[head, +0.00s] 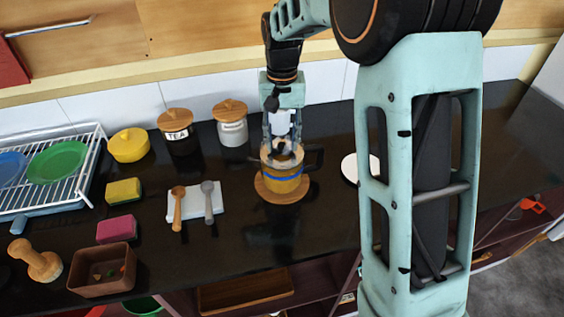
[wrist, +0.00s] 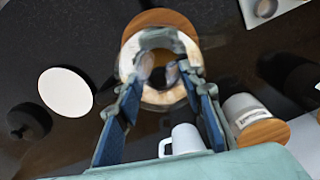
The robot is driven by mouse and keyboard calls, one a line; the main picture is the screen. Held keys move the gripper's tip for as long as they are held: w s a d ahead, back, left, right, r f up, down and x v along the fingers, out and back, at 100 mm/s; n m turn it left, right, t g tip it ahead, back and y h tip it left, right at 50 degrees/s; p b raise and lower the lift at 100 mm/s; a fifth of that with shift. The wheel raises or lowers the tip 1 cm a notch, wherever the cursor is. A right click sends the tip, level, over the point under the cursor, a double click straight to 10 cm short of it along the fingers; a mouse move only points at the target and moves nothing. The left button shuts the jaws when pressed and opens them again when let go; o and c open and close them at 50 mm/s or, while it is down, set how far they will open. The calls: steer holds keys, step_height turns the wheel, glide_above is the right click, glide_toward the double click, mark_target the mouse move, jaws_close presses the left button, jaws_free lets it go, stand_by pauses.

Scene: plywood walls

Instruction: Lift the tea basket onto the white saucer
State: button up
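My gripper (head: 282,143) points down over an amber pot with a blue band (head: 284,180), which stands on a round wooden coaster (head: 282,192). In the wrist view my gripper (wrist: 163,78) has its fingers apart, one on each side of the pot's pale rim (wrist: 158,99). The tea basket cannot be told apart clearly; greyish shapes show inside the pot's mouth. I cannot tell whether the fingertips touch anything. The white saucer (head: 349,168) lies right of the pot, partly hidden by my arm; it shows whole and bare in the wrist view (wrist: 65,93).
A white mug (wrist: 183,140) stands behind the pot. A white canister (head: 231,125) and a dark TEA jar (head: 177,134) stand at the back. A white spoon rest (head: 196,208) lies left of the pot. A round black object (wrist: 28,120) sits near the saucer.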

jaws_close()
